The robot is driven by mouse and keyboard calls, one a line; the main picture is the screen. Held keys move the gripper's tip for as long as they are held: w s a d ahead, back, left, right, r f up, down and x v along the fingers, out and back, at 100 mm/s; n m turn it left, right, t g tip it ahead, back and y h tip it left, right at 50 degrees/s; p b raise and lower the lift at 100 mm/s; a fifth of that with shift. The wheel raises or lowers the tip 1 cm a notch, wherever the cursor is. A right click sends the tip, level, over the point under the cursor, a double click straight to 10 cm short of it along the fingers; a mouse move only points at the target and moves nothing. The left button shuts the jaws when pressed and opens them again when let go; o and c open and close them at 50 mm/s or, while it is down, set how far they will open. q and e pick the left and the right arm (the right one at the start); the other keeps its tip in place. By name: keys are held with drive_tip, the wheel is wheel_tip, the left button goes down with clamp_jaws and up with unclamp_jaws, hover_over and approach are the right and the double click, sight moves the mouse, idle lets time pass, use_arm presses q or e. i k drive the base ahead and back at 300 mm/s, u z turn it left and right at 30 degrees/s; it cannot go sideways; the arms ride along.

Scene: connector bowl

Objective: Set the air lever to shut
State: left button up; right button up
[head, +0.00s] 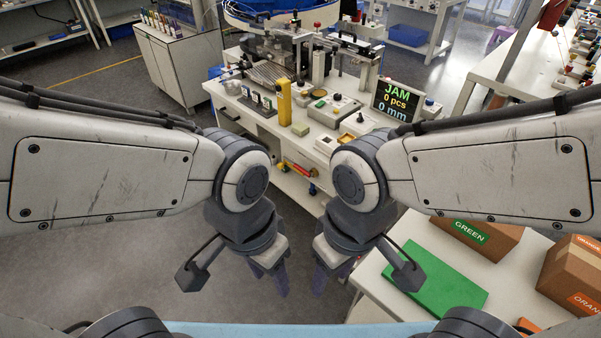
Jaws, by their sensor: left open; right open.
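The white machine bench (232,108) stands ahead, beyond my grippers. A red and yellow bar-like part (298,169) shows low at the bench's front side, with a small blue part (312,188) below it. I cannot tell for certain which part is the air lever, or how it is set. My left gripper (276,279) is open and empty, pointing down in front of the bench. My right gripper (328,276) is open and empty beside it, also pointing down. Both are apart from the bench, and my arms hide parts of its front.
A display (397,101) reading "JAM 0 pcs 0 mm" stands at the bench's right. A yellow post (284,103) rises near its front edge. At the right, a white table (374,291) holds a green mat (435,281) and cardboard boxes (478,238). Grey floor (120,250) at the left is clear.

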sight(302, 170)
drive_tip(key=u, duration=1.45)
drive_tip(key=i, duration=5.1)
drive_tip(key=z, duration=4.75)
